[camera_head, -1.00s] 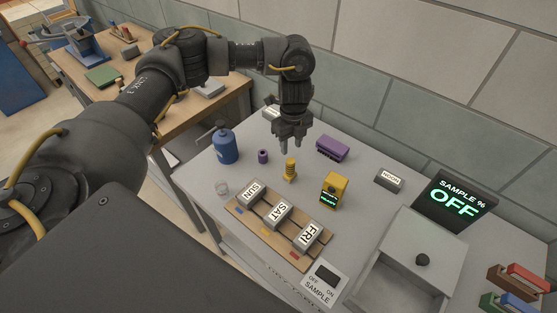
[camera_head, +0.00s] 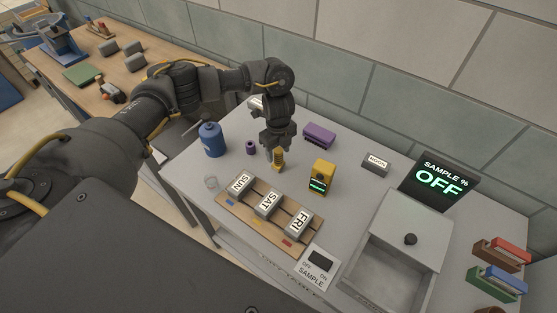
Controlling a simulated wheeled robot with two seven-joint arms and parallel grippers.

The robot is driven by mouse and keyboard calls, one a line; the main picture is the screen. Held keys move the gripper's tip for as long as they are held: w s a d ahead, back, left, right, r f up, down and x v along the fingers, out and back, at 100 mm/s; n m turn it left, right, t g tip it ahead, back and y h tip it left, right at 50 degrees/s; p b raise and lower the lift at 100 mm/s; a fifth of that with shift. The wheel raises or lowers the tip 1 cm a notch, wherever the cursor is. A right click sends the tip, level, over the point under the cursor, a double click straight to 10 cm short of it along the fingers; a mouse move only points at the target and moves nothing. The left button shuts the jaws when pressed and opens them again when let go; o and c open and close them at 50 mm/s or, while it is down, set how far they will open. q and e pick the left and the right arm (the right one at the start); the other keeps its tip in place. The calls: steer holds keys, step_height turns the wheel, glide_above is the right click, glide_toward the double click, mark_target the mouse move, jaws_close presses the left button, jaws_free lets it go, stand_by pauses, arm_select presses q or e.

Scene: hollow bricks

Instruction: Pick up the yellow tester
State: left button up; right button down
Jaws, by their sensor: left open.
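A yellow box with a lit green display (camera_head: 320,178) stands upright on the grey table and looks like the yellow tester. To its left stands a small yellow ribbed piece (camera_head: 278,161). My left gripper (camera_head: 273,156) points down, its open fingers at the ribbed piece's upper part and partly hiding it. I cannot tell whether they touch it. The gripper is to the left of the yellow box and apart from it. My right gripper is not in view.
A blue canister (camera_head: 212,140), a purple cylinder (camera_head: 251,148) and a purple block (camera_head: 319,135) stand nearby. A wooden board (camera_head: 243,218) with SUN, SAT and FRI blocks lies in front. An open drawer box (camera_head: 388,281) and an OFF display (camera_head: 438,180) are at right.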

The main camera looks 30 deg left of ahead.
arm_select(q)
steer(key=shift+f, duration=1.3)
steer(key=c, duration=1.1)
steer(key=shift+r, duration=0.1)
steer(key=shift+w+r, duration=0.1)
steer(key=shift+r, duration=0.35)
step_height(320, 180, up, 2)
steer(key=shift+r, duration=0.1)
steer(key=s+r, duration=0.3)
steer(key=s, duration=0.1)
steer(key=s+r, duration=0.3)
steer(key=s, duration=0.2)
steer(key=s+d+r, duration=0.1)
steer(key=s+r, duration=0.2)
steer(key=s, duration=0.2)
steer(key=shift+d+r, duration=0.1)
steer(key=shift+r, duration=0.3)
